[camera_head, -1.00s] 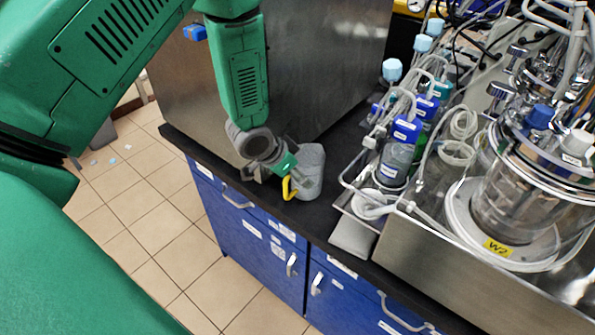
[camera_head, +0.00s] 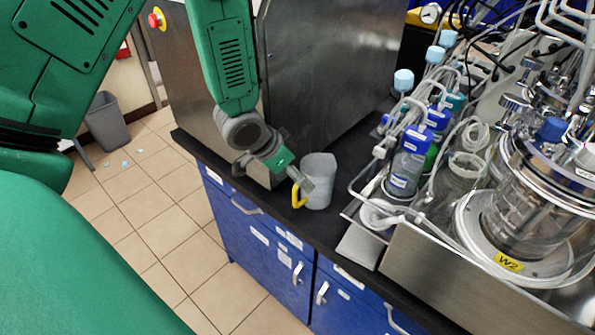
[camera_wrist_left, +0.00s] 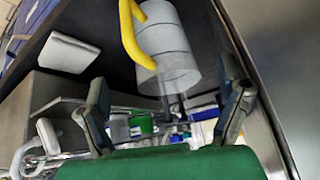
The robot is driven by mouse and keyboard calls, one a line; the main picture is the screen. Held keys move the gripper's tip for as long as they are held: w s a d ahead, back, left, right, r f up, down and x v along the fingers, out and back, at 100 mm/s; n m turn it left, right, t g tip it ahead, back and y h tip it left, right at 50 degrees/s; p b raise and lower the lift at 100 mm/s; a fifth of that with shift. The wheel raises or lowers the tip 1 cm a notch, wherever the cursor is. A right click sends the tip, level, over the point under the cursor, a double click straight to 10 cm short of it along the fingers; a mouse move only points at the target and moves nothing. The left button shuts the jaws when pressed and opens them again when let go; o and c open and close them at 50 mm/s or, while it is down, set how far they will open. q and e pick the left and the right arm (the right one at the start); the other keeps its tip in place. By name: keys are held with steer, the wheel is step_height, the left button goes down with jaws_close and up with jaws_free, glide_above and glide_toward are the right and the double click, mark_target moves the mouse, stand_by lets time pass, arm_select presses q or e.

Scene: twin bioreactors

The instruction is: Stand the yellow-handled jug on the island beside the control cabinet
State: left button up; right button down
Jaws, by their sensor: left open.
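The jug (camera_head: 319,182) is grey and translucent with a yellow handle (camera_head: 298,196) on its left side. It stands upright on the dark island top (camera_head: 345,225), in front of the steel control cabinet (camera_head: 320,75). My left gripper (camera_head: 292,172) is at the jug's left, by the handle. In the left wrist view the jug (camera_wrist_left: 166,48) and its handle lie beyond the spread fingers of my left gripper (camera_wrist_left: 165,112); nothing is between the fingertips. I cannot tell whether a finger touches the handle. My right gripper is in neither view.
Right of the jug stands a steel tray (camera_head: 430,270) with blue-capped bottles (camera_head: 407,162), tubing and a glass bioreactor vessel (camera_head: 530,205). A white flat block (camera_head: 362,245) lies by the tray's left corner. A grey bin (camera_head: 107,122) stands on the floor at left.

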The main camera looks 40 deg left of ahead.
arm_select(q)
steer(key=s+d+f+n+g, duration=0.1)
steer(key=s+d+f+g, duration=0.1)
steer(key=s+f, duration=0.3)
steer(key=s+d+f+n+g+y, duration=0.1)
steer(key=s+f, duration=0.5)
steer(key=s, duration=0.6)
steer(key=s+d+f+n+g+y, duration=0.1)
steer(key=s+d+f+n+g, duration=0.1)
steer(key=s+f, duration=0.3)
steer(key=s+d+g, duration=0.1)
steer(key=s, duration=0.3)
steer(key=shift+s+f, duration=0.15)
steer(key=shift+s, duration=0.15)
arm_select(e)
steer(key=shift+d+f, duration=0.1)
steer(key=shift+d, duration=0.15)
